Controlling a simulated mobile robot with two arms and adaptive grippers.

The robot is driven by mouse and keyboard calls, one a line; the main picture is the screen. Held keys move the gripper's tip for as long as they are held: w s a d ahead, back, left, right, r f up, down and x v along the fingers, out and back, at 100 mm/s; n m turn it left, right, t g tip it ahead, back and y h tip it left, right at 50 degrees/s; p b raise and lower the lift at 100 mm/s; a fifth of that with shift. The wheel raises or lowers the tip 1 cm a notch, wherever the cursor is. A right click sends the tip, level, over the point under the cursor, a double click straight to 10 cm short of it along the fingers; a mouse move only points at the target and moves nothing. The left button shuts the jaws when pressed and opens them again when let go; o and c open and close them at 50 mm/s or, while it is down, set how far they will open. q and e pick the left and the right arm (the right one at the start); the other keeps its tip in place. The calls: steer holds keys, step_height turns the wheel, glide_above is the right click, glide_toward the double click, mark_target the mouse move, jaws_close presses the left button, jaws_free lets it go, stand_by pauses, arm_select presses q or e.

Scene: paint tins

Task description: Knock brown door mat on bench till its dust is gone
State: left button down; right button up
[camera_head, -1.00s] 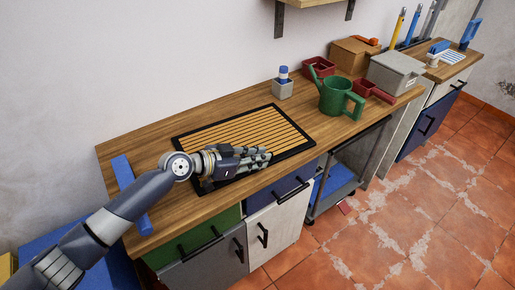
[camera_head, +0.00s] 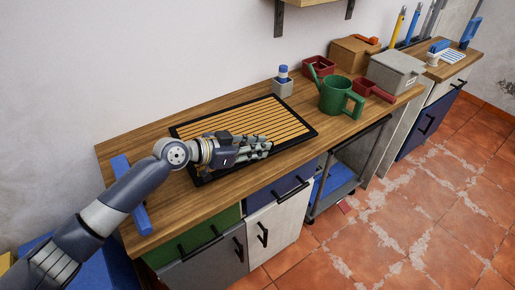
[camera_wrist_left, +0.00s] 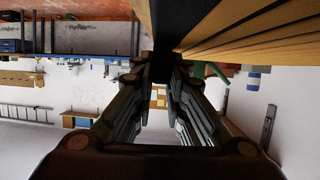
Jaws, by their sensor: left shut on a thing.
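The brown door mat (camera_head: 262,117), slatted with a black border, is over the wooden bench (camera_head: 140,150). It appears raised slightly off the bench top, though its underside is hidden. My left gripper (camera_head: 262,151) is shut on the mat's front edge, with the fingers pointing right. In the left wrist view the mat's slats (camera_wrist_left: 240,40) fill the upper right, and its dark border runs between the fingers of my left gripper (camera_wrist_left: 160,75). I cannot make out dust on the mat. My right gripper is not in view.
A blue bar (camera_head: 131,195) lies on the bench's left end. A green watering can (camera_head: 337,97), red containers (camera_head: 372,89) and a grey box (camera_head: 393,72) stand to the right.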

arm_select(q)
step_height(320, 180, down, 4)
steer(key=shift+s, duration=0.1)
steer(key=shift+r, duration=0.15)
steer(key=c, duration=1.5)
jaws_free()
steer(key=shift+a, duration=0.1)
steer(key=v, duration=1.1)
steer(key=shift+s+a+r, duration=0.15)
steer(key=shift+a, duration=0.15)
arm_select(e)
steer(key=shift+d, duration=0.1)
